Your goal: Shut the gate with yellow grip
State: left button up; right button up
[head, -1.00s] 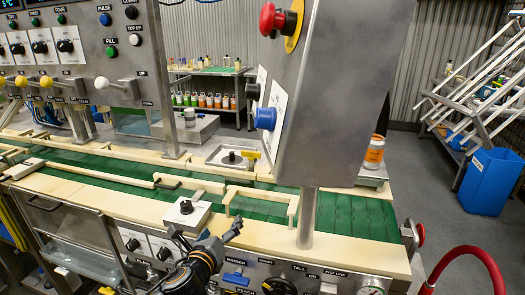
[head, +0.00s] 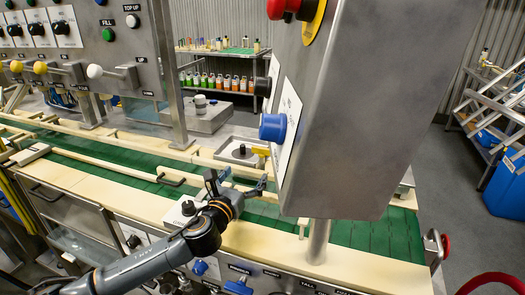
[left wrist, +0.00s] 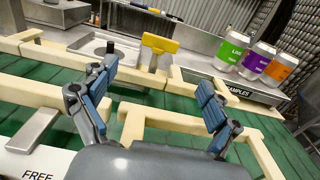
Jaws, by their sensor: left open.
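The yellow grip (head: 260,151) stands at the far side of the green belt, beside a square metal plate with a black knob. My left gripper (head: 238,182) is over the belt, open and empty. In the left wrist view its fingers (left wrist: 157,80) are spread, with the yellow grip beyond and between them, apart from both. My right gripper is not in view.
A near cream rail (left wrist: 170,119) runs below my left fingers. Cans (left wrist: 256,59) stand on the samples shelf at the right. A grey control box (head: 350,110) on a post blocks the right part of the belt in the head view. A white knob block (head: 182,211) sits by my wrist.

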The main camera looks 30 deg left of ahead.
aim_at(262, 152)
pick_arm(q)
jog(key=p+x, duration=0.1)
jog(key=x, duration=1)
jog(key=shift+w+r+p, duration=0.1)
jog(key=shift+r+p, duration=0.1)
jog(key=shift+p, duration=0.2)
jog(key=shift+w+f, duration=0.1)
jog(key=shift+w, duration=0.35)
jog(key=shift+s, duration=0.1)
jog(key=c, duration=1.7)
